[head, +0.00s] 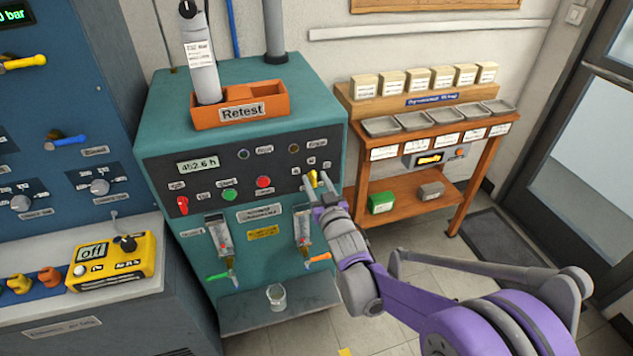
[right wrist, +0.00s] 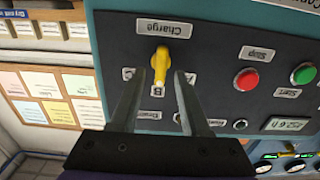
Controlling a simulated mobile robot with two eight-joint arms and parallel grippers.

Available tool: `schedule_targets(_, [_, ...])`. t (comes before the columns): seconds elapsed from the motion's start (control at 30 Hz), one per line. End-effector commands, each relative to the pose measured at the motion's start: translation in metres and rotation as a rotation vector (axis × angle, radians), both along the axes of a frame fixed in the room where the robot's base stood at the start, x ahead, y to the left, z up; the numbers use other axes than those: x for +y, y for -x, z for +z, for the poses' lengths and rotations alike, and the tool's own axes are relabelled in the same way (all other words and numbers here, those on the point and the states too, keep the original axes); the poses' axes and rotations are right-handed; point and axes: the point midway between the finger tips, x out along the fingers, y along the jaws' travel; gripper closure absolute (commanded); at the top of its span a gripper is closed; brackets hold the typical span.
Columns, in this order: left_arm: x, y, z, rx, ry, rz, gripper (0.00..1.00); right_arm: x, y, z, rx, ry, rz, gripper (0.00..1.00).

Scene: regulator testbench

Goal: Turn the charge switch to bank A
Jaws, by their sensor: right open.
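The charge switch is a yellow knob (right wrist: 160,66) on the dark front panel of the teal testbench, and it also shows in the head view (head: 313,178). The right wrist view is upside down; there the knob's handle points at the plate marked B (right wrist: 157,90). Plates on either side of B are partly hidden by my fingers. The Charge label (right wrist: 164,27) reads upside down beside the knob. My right gripper (head: 317,188) is open at the panel, one finger on each side of the knob, with gaps on both sides. My left gripper is not in view.
A red button (right wrist: 246,79) and a green button (right wrist: 303,73) sit near the switch. An orange Retest bin (head: 240,112) holding a bottle (head: 203,70) stands on the bench. A wooden shelf (head: 425,187) stands to the right.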

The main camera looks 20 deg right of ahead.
Motion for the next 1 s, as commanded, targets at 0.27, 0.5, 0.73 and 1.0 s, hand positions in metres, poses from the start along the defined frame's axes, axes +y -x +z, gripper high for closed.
schedule_targets(0.27, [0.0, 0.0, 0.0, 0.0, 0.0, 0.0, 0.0, 0.0001, 0.0004, 0.0, 0.0, 0.0, 0.0, 0.81])
schedule_targets(0.5, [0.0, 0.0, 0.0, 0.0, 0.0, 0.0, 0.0, 0.0, 0.0005, 0.0, 0.0, 0.0, 0.0, 1.0])
schedule_targets(0.73, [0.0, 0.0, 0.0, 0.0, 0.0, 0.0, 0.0, 0.0001, 0.0006, 0.0, 0.0, 0.005, 0.0, 1.0])
schedule_targets(1.0, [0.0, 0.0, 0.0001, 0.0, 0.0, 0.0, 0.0, 0.0013, 0.0006, -0.0001, -0.003, 0.088, 0.0, 1.0])
